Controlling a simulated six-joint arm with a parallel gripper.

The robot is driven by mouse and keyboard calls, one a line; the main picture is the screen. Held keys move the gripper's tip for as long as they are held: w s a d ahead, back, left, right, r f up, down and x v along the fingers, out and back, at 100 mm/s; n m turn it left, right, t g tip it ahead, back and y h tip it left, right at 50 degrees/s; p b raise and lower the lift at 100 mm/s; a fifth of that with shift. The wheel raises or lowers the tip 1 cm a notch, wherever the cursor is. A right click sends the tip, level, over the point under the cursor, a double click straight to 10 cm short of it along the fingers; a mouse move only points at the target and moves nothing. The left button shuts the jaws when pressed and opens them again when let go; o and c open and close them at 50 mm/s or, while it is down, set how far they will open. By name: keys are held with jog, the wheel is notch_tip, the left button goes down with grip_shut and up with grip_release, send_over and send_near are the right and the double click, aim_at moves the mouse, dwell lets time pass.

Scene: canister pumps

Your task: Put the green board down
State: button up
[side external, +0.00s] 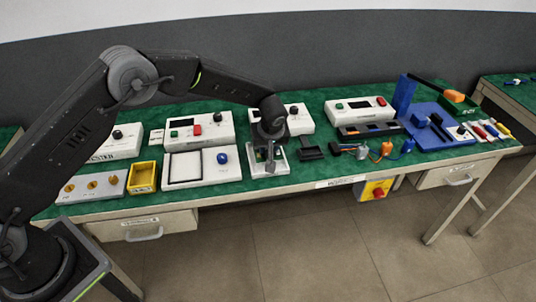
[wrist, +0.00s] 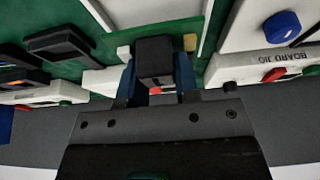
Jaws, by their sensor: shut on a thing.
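My gripper (side external: 267,150) points down over a small white-edged fixture (side external: 282,167) near the front of the bench, right of the white board jig (side external: 180,167). In the wrist view my gripper (wrist: 155,70) is shut on a black block that appears to stand on the green board (wrist: 170,32). A tan part and a white part show at the board's edges. In the side view a bit of green shows around the fingers. The gripper hides much of the board, and I cannot tell whether it touches the fixture.
A blue knob (side external: 222,158) sits on the board jig. A yellow bin (side external: 144,177) stands further left. Black trays (side external: 311,151) lie just right of my gripper. White boxes with buttons (side external: 198,129) line the back. A blue stand (side external: 404,95) and orange parts are at the right.

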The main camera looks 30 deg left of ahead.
jog(key=shift+f, duration=1.95)
jog(key=shift+f, duration=0.15)
jog(key=o, duration=0.9)
jog(key=shift+o, duration=0.2)
jog(key=v, duration=1.2)
jog(key=shift+r, duration=0.2)
